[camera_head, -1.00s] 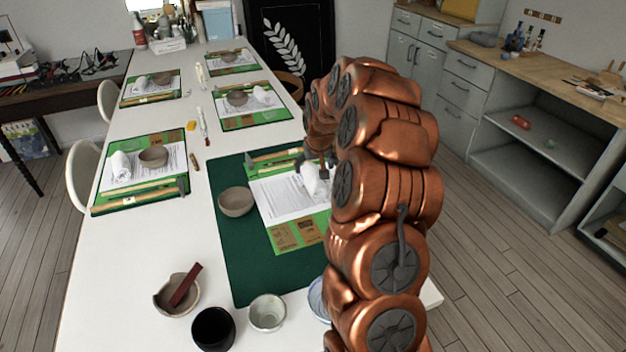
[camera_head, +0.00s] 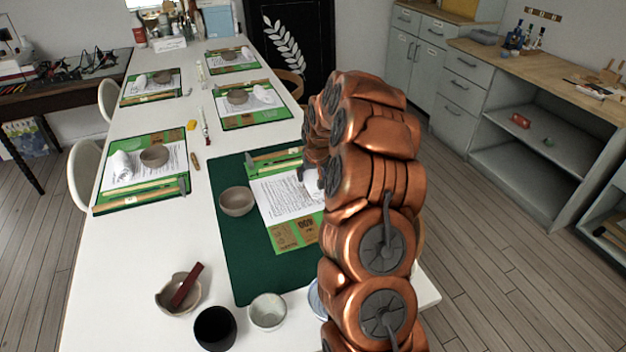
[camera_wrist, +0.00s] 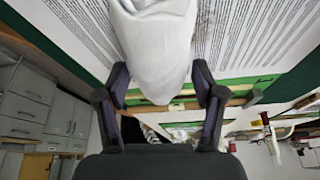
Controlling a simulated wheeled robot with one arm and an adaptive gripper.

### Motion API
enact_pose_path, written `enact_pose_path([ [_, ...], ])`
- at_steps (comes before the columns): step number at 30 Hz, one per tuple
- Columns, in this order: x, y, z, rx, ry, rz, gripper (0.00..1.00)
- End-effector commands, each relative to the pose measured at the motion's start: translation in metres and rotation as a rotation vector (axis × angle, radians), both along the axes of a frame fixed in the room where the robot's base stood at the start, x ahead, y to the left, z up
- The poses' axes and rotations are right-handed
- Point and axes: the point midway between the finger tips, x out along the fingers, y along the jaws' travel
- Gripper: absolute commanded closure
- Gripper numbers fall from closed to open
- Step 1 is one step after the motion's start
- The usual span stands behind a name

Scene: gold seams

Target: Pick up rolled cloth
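The rolled cloth (camera_wrist: 155,50) is a white bundle lying on the printed sheet (camera_head: 285,197). In the head view only part of the cloth (camera_head: 312,184) shows, as my arm and gripper hide the rest. My gripper (camera_wrist: 161,78) is down at the cloth, with one dark finger on each side of it. The fingers stand apart, with the cloth's end between them. Whether they touch it is hard to tell. In the head view my gripper (camera_head: 310,176) shows just above the cloth, mostly hidden behind my copper arm.
A grey bowl (camera_head: 236,201) stands left of the sheet on the dark green mat (camera_head: 245,262). A bowl holding a red-brown block (camera_head: 185,286), a black cup (camera_head: 214,328) and a pale cup (camera_head: 267,311) stand near the front. Wooden tools (camera_head: 272,157) lie behind the sheet.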

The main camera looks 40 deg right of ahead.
Motion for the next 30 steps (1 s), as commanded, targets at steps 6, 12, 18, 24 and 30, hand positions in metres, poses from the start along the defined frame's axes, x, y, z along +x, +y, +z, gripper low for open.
enact_pose_path([
  [6, 0.0, 0.0, 0.0, 0.0, 0.0, 0.0, 0.58],
  [12, 0.0, 0.0, 0.0, 0.0, 0.0, 0.0, 0.7],
  [18, 0.0, 0.0, 0.001, 0.0, 0.0, 0.0, 0.7],
  [24, 0.0, 0.0, 0.013, 0.0, 0.001, 0.001, 0.7],
  [30, 0.001, 0.0, 0.034, -0.002, -0.004, 0.001, 0.7],
])
